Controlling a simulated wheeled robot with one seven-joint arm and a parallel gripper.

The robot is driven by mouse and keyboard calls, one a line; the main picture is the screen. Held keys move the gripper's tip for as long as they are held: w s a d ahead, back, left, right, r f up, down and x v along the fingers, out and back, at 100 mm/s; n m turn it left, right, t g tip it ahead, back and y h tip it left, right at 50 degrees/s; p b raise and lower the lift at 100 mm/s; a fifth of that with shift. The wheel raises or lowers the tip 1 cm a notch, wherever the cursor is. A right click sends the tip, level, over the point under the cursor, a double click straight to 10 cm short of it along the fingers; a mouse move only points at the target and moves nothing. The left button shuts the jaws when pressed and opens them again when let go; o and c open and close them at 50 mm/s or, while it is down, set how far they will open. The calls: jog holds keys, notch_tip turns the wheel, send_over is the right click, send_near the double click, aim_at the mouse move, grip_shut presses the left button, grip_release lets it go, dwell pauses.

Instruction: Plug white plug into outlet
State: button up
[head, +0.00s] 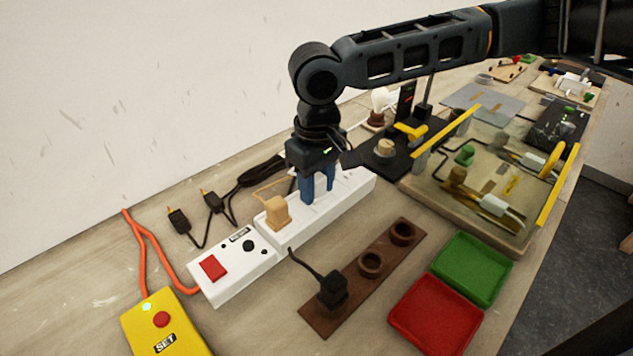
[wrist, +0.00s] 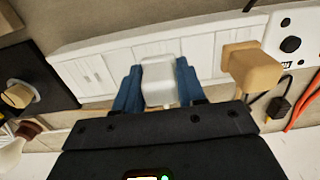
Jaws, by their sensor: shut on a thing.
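The white plug (wrist: 158,80) is between the blue fingers of my gripper (wrist: 158,88) in the wrist view. In the head view my gripper (head: 317,188) points down over the white power strip (head: 352,190), and its fingers hide the plug. The strip also shows in the wrist view (wrist: 90,70), with the plug over its outlet face. I cannot tell whether the plug's pins are in an outlet. A tan plug (head: 278,212) sits on the strip beside my gripper; it also shows in the wrist view (wrist: 250,68).
A yellow SET box (head: 165,325) joins the strip by an orange cord. A brown holder (head: 350,292) bears a black plug (head: 332,290). Red (head: 435,315) and green (head: 472,267) trays stand at front right. Black plugs (head: 178,220) lie behind the strip. A wooden board (head: 420,190) stands right.

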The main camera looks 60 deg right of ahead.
aim_at(317, 176)
jog(key=o, duration=1.1)
jog(key=shift+c, duration=0.2)
jog(key=shift+r, duration=0.1)
notch_tip(317, 176, up, 8)
jog(key=shift+f, duration=0.2)
